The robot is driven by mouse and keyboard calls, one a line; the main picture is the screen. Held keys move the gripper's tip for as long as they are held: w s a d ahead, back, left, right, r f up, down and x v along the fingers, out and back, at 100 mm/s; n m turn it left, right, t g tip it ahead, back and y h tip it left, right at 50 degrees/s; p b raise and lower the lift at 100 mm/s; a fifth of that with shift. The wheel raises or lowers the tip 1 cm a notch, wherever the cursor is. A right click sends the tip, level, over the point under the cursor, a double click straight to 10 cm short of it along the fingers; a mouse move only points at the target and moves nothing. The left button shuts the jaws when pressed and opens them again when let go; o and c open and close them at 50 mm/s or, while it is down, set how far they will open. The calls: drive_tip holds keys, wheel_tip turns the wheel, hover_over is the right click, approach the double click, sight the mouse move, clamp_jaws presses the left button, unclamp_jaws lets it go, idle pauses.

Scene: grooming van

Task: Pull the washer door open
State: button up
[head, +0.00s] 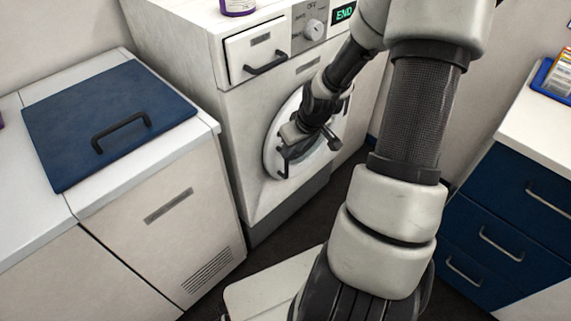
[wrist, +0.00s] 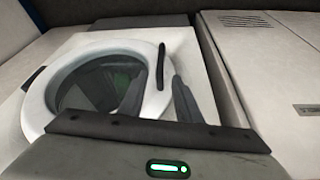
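The washer (head: 265,110) stands at the back centre, and its round white-rimmed door (head: 270,152) looks shut. The door's dark vertical handle (head: 283,162) is on the left side of the rim. In the wrist view, the door (wrist: 38,115) is at the left with dark glass, and the handle (wrist: 161,66) stands on its right rim. My gripper (head: 312,143) is in front of the door, its fingers spread apart, and it covers part of the glass. In the wrist view, my gripper (wrist: 157,95) has the handle showing beyond and between its fingers. I cannot see contact with the handle.
A white cabinet (head: 165,215) with a blue lid (head: 105,115) stands left of the washer. A detergent drawer (head: 258,50) with its own handle is above the door. Blue drawers (head: 500,235) stand at the right. The dark floor between is narrow.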

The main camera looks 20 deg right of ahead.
drive_tip(key=b+x, duration=0.2)
drive_tip(key=x, duration=0.7)
drive_tip(key=shift+w+f+b, duration=0.15)
drive_tip(key=shift+f+b, duration=0.15)
drive_tip(key=shift+c, duration=0.4)
clamp_jaws()
